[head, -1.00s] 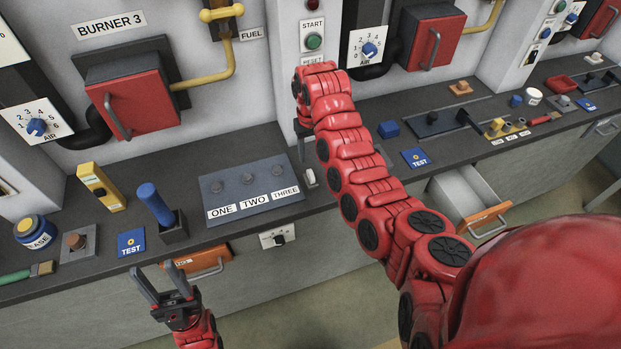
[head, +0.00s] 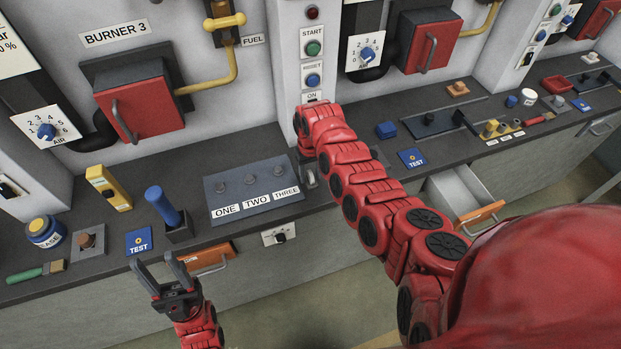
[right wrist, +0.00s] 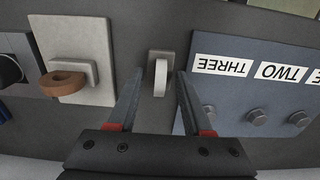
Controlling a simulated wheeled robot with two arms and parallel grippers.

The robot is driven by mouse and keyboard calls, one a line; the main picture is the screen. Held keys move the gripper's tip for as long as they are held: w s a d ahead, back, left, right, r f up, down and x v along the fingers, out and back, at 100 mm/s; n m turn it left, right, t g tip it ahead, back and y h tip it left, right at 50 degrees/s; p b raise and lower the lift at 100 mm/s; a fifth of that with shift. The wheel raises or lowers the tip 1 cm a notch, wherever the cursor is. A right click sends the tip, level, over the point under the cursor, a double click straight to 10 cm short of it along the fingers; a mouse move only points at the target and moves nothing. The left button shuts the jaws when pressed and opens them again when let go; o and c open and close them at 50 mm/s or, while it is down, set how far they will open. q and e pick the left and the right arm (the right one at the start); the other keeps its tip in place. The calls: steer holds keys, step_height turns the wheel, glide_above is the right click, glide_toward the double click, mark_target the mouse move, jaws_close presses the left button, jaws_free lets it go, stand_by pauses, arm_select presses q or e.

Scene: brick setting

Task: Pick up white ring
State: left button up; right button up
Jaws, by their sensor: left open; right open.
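The white ring (right wrist: 161,76) stands on edge on a small pale block in the right wrist view, with its narrow side toward me. My right gripper (right wrist: 159,86) is open, with one finger on each side of the ring and a gap on both sides. In the head view my right gripper (head: 306,164) is partly hidden by its own arm, and the ring beside it is hard to make out. My left gripper (head: 157,264) is open and empty in front of the counter, away from the ring.
A panel labelled ONE, TWO, THREE (head: 254,190) lies left of the ring in the head view. A brown ring on a pale plate (right wrist: 78,55) is close by in the right wrist view. An open drawer (head: 462,193) juts out to the right.

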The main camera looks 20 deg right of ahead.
steer(key=shift+c, duration=0.3)
jaws_close()
steer(key=shift+r, duration=0.15)
